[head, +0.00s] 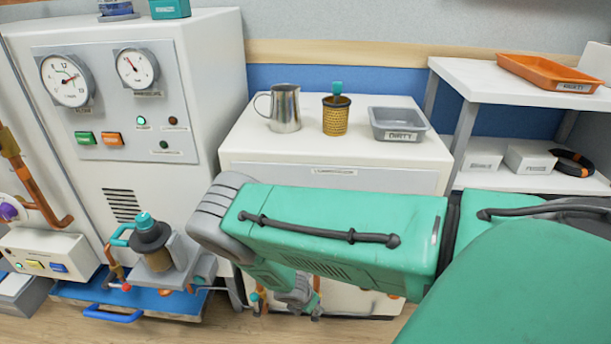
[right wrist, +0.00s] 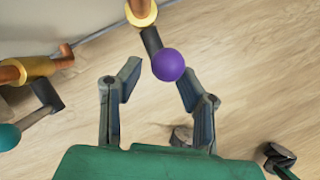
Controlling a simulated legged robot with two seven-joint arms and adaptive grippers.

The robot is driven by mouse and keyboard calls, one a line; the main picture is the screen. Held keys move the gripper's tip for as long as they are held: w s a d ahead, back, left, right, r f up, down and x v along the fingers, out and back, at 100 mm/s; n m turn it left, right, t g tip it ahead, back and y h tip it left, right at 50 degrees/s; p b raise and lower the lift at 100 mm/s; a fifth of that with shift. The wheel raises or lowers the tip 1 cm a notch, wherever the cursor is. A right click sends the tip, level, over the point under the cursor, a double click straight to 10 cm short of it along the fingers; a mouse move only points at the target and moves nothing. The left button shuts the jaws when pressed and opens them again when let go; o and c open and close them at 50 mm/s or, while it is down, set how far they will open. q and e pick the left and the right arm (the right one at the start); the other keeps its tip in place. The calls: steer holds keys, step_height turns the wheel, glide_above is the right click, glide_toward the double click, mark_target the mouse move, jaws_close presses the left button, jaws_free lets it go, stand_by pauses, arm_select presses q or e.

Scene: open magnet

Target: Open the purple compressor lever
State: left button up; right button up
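The purple ball knob (right wrist: 168,64) of a lever shows in the right wrist view. Its short dark arm runs up to a copper-and-brass pipe (right wrist: 141,12). My right gripper (right wrist: 160,82) is open, with one finger on each side of the knob; the knob appears near the fingertips, and I cannot tell whether it touches the right-hand finger. In the head view my right arm reaches in from the right, and its gripper (head: 300,303) is low in front of the white cabinet; the lever's knob is not visible there. My left gripper is not in view.
Another purple knob (head: 8,212) is at the left edge. A teal-ended lever (right wrist: 10,137) and pipe (right wrist: 38,68) lie left in the wrist view. A machine with gauges (head: 67,80) stands left. A metal jug (head: 285,108) and grey tray (head: 399,122) are on the cabinet (head: 250,150).

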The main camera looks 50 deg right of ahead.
steer(key=v, duration=0.8)
steer(key=shift+a, duration=0.1)
steer(key=s+a+r+m+y, duration=0.2)
steer(key=s+a+r+m, duration=0.25)
steer(key=s+m, duration=0.45)
steer(key=s+a+r+m+y, duration=0.2)
steer(key=s+a+r+m, duration=0.1)
steer(key=s+a+m, duration=0.45)
step_height(320, 180, up, 14)
steer(key=s+d+m+p, duration=0.1)
steer(key=s+p, duration=0.1)
steer(key=p, duration=1.1)
steer(key=shift+m+y, duration=0.3)
steer(key=shift+m, duration=0.05)
steer(key=shift+s+d, duration=0.1)
